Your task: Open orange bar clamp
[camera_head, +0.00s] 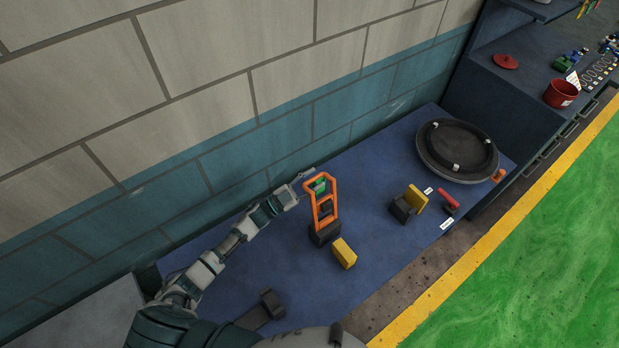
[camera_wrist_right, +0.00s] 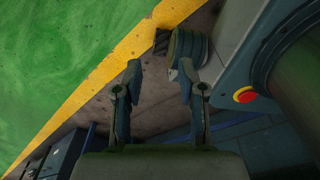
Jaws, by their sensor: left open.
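The orange bar clamp (camera_head: 334,196) stands upright on a dark block on the blue bench in the head view. It is a tall narrow frame with a green piece (camera_head: 320,186) near its top and a dark piece lower inside it. My left gripper (camera_head: 305,182) is open at the upper left of the clamp, close to its top. I cannot tell whether it touches the clamp. My right gripper (camera_wrist_right: 160,72) is open and empty in the right wrist view, away from the clamp.
A yellow block (camera_head: 343,253) lies just in front of the clamp. Farther right are a dark block with a yellow plate (camera_head: 416,198), a red handle (camera_head: 448,198) and a large dark drum (camera_head: 457,150). The tiled wall (camera_head: 230,165) rises close behind the bench.

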